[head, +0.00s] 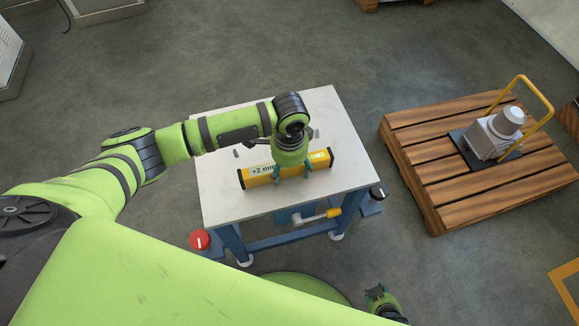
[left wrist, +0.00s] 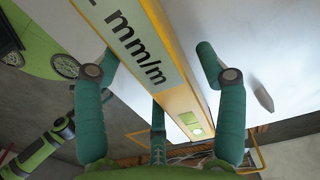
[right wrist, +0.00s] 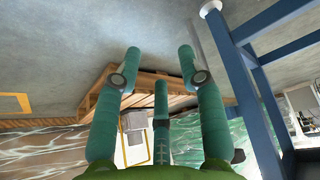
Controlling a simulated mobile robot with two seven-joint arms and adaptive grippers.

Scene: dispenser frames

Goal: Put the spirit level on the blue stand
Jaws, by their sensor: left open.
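The yellow spirit level (head: 260,174) with black end caps and a pale "+2 mm" label lies on the white top of a blue-legged table (head: 225,198). No other blue stand can be made out. My left gripper (head: 292,173) points down over the level, right of its middle, and hides part of it. In the left wrist view the level (left wrist: 150,60) runs between the open fingers (left wrist: 160,55). My right gripper (head: 381,296) is low, to the right of the table's front; in its wrist view the fingers (right wrist: 160,62) are apart and empty.
A wooden pallet (head: 440,190) at the right carries a grey device (head: 492,135) with a yellow handle. The table has a red knob (head: 200,240) and a yellow-ended handle (head: 333,213) at its front. Small grey pieces lie on the tabletop. Floor is clear between table and pallet.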

